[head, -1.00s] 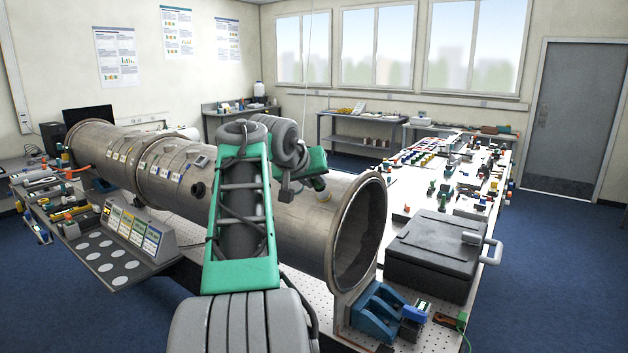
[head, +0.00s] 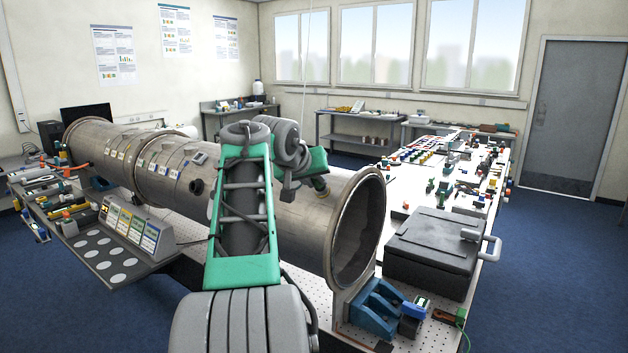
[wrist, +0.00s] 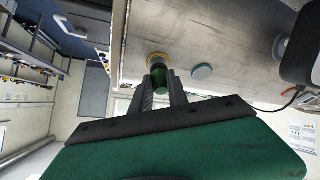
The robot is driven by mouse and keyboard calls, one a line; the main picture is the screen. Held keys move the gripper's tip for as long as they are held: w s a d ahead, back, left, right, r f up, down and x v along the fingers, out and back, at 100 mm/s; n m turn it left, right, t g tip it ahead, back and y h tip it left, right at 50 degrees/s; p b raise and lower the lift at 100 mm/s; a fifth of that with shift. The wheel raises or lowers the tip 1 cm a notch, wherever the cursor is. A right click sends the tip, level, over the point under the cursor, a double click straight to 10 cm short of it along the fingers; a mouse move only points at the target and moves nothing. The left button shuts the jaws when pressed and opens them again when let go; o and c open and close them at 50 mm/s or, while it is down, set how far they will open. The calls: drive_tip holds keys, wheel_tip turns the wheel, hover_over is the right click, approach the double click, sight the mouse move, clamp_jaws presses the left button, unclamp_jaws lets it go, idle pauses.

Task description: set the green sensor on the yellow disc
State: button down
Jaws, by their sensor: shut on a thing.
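The green sensor (wrist: 161,78) shows in the wrist view as a small green cylinder between my two fingers. My gripper (wrist: 161,86) is shut on it. The yellow disc (wrist: 157,59) is on the side of the big metal pipe, right beyond the sensor's far end. The sensor overlaps the disc's edge in this view, and I cannot tell whether they touch. The sensor and fingertips are not clear there.
A pale blue-grey disc (wrist: 202,72) is on the pipe beside the yellow one. A dark lidded case (head: 440,250) stands on the white table at right, near the pipe's open end. Blue pipe supports (head: 372,305) stand below that end. A sloping panel (head: 135,225) stands at left.

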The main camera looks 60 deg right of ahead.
drive_tip(key=shift+d+f, duration=0.35)
drive_tip(key=shift+f, duration=0.3)
idle(0.9)
drive_tip(key=c, duration=1.5)
unclamp_jaws()
drive_tip(key=shift+s+d, duration=0.1)
drive_tip(key=o, duration=0.3)
drive_tip(key=v, duration=0.8)
drive_tip(key=shift+b, duration=0.4)
